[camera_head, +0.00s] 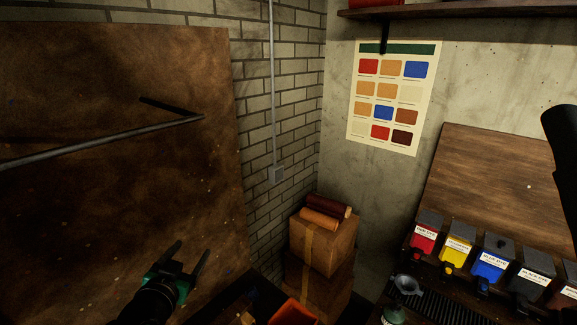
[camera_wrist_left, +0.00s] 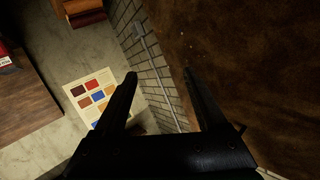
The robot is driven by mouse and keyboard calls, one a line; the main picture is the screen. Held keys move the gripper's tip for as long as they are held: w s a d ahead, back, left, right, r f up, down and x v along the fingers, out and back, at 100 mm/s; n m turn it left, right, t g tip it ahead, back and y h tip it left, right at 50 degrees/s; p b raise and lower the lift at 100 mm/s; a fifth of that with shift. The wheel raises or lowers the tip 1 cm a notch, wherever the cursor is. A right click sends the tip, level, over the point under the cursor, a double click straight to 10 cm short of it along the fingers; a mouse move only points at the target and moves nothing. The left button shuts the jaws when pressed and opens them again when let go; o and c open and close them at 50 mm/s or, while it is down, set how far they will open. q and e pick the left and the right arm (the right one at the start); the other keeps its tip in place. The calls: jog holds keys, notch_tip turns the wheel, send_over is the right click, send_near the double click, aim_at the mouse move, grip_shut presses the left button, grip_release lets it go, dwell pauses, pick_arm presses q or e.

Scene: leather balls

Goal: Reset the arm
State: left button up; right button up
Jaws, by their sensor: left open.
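My left gripper (camera_head: 187,262) comes in at the bottom left of the head view, with its two dark fingers spread and nothing between them. It is in front of a large brown leather hide (camera_head: 110,85). In the left wrist view the open fingers (camera_wrist_left: 160,80) point up, with the brick wall behind the gap and the brown hide to the right. At the right edge of the head view a dark shape shows that may be part of my right arm; my right gripper does not show. No leather ball can be made out.
Stacked boxes (camera_head: 318,247) with leather rolls (camera_head: 320,218) stand in the corner. Dye containers (camera_head: 488,265) line the right bench. A colour chart (camera_head: 390,97) hangs on the wall. An orange object (camera_head: 293,313) lies at the bottom. A metal rod (camera_head: 110,136) juts across the hide.

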pick_arm(q)
jog(key=s+d+r+t+h, duration=0.1)
jog(key=s+d+r+t, duration=0.1)
jog(key=r, duration=0.6)
jog(key=s+d+r+t, duration=0.2)
jog(key=r, duration=0.5)
jog(key=s+d+r+n+t+h, duration=0.1)
jog(key=s+r+t, duration=0.7)
jog(key=s+r, duration=1.3)
jog(key=shift+d+r+n+t+h, duration=0.3)
jog(key=shift+d+n, duration=0.1)
jog(key=shift+d, duration=0.25)
jog(key=shift+o, duration=0.3)
jog(key=shift+w, duration=0.15)
